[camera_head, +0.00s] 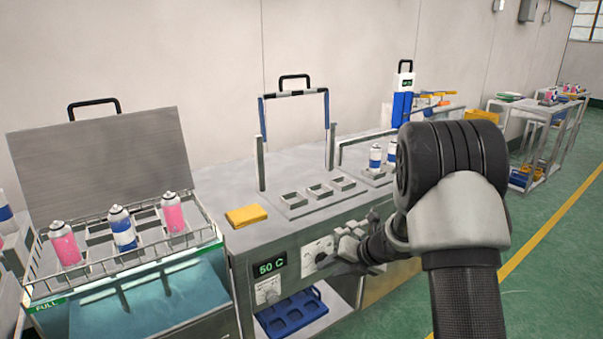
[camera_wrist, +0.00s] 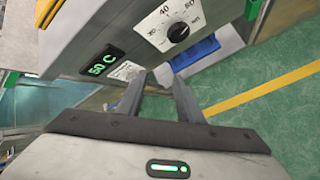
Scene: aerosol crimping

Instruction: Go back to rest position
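My gripper (camera_head: 350,243) is in front of the workbench's control panel, close to the dial knob (camera_head: 318,254). In the wrist view, my gripper (camera_wrist: 158,84) has its two fingers apart with nothing between them. The dial knob also shows there (camera_wrist: 178,32), beyond the fingertips and apart from them. The green display (camera_head: 267,266) reads 50 C. My arm hides part of the panel and bench on the right.
The metal workbench (camera_head: 240,242) has empty square holders and a yellow cloth (camera_head: 246,215). On the left, a wire rack (camera_head: 195,247) holds pink and blue-white cans. Blue-white cans (camera_head: 375,157) stand farther right. Green floor (camera_head: 555,270) is free at right.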

